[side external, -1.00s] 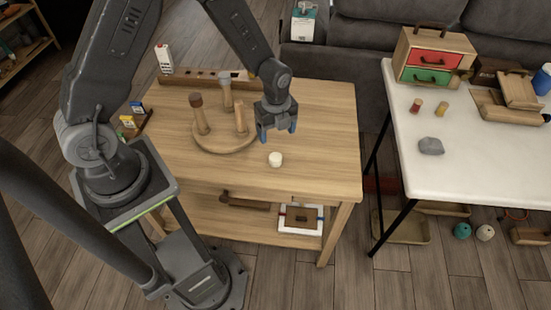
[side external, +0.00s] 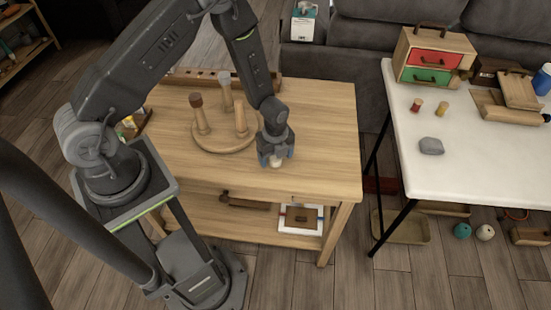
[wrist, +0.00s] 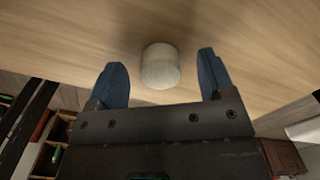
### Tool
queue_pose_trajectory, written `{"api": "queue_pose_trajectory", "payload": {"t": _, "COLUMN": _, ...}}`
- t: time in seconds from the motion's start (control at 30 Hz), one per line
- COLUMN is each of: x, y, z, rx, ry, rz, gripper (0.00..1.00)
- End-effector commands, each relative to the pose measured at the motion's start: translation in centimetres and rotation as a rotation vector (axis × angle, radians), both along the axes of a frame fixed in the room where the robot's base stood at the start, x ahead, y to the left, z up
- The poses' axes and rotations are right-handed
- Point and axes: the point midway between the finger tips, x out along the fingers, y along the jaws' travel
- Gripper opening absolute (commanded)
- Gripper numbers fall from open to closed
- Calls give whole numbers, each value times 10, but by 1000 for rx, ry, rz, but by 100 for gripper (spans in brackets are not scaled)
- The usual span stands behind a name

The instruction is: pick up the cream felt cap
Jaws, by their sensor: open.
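The cream felt cap (side external: 275,162) is a small pale cylinder on the wooden table (side external: 320,150), close under my gripper (side external: 276,161) in the side view and partly hidden by it. In the wrist view the cap (wrist: 160,66) stands upright on the table, between and a little beyond the two blue fingertips of my gripper (wrist: 160,72). Gaps show between the cap and both fingers. My gripper is open and holds nothing.
A round wooden base (side external: 225,142) with several upright pegs, some capped, stands just left of my gripper. A long wooden rack (side external: 190,80) lies along the table's back edge. The table is clear to the right. A white-topped table (side external: 480,160) stands further right.

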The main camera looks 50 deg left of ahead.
Motion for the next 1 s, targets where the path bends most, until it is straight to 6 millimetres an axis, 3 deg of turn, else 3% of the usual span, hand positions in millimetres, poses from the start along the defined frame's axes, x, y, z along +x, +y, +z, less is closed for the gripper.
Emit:
{"api": "queue_pose_trajectory", "payload": {"t": 0.1, "x": 0, "y": 0, "z": 0, "rx": 0, "ry": 0, "rz": 0, "gripper": 74}}
{"api": "queue_pose_trajectory", "payload": {"t": 0.57, "x": 0, "y": 0, "z": 0, "rx": 0, "ry": 1, "rz": 0, "gripper": 30}}
{"api": "queue_pose_trajectory", "payload": {"t": 1.0, "x": 0, "y": 0, "z": 10, "rx": 0, "ry": -1, "rz": 0, "gripper": 29}}
